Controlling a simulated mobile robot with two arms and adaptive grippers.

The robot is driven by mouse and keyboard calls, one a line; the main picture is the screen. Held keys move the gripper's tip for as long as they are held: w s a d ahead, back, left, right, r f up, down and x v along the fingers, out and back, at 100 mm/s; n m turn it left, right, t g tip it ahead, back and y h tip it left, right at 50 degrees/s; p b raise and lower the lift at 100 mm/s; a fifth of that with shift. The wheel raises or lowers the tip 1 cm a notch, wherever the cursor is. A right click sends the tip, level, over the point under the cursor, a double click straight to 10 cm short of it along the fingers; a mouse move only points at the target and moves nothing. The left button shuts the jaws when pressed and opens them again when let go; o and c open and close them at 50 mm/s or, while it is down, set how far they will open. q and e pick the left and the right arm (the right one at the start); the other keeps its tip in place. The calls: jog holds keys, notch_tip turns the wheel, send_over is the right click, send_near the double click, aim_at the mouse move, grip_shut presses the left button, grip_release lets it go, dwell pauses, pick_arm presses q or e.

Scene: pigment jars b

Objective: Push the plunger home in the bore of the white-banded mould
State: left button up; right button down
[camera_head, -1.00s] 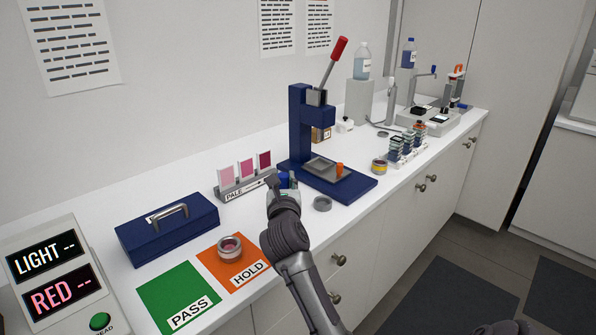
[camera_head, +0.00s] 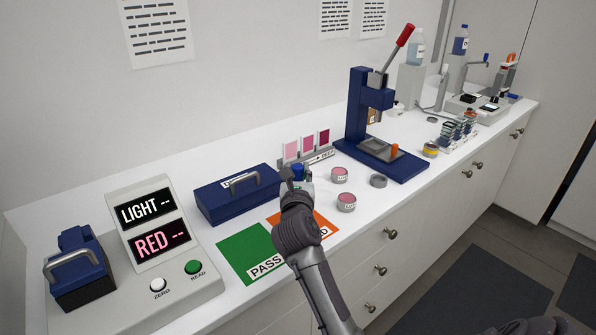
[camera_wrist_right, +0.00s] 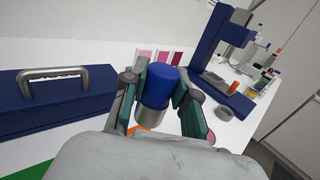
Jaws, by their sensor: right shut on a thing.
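My right gripper (camera_head: 297,178) is shut on a cylinder with a blue top (camera_wrist_right: 164,80) and a grey metal lower body. It is held upright above the counter, left of the press. I cannot tell for certain that it is the plunger. A grey ring-shaped piece (camera_head: 378,181) lies on the counter in front of the press; it also shows in the wrist view (camera_wrist_right: 227,114), right of the gripper. A white band on it cannot be made out. A small orange piece (camera_head: 394,150) stands on the press base.
The blue press (camera_head: 357,112) stands behind the ring. Two pink pans (camera_head: 339,174) (camera_head: 346,202) sit left of it. A blue case (camera_head: 237,194), the green PASS mat (camera_head: 243,251) and a reader (camera_head: 153,222) are at left. The front counter edge is close to the pans.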

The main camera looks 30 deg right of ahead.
jog(key=shift+r, duration=0.1)
jog(key=shift+f+b, duration=0.45)
jog(key=shift+f, duration=0.35)
notch_tip(320, 180, down, 4)
jog(key=b, duration=0.3)
jog(key=shift+f, duration=0.1)
pick_arm(q)
jog(key=f, duration=0.2)
jog(key=a+f, duration=0.1)
jog(key=shift+f, duration=0.35)
pick_arm(e)
jog(key=shift+f, duration=0.1)
pick_arm(q)
jog(key=shift+d+r+p, duration=0.1)
jog(key=shift+r+p, duration=0.6)
jog(key=shift+f+b, duration=0.9)
jog(key=shift+b, duration=0.05)
pick_arm(e)
jog(key=shift+f, duration=1.45)
jog(key=c, duration=0.8)
grip_release()
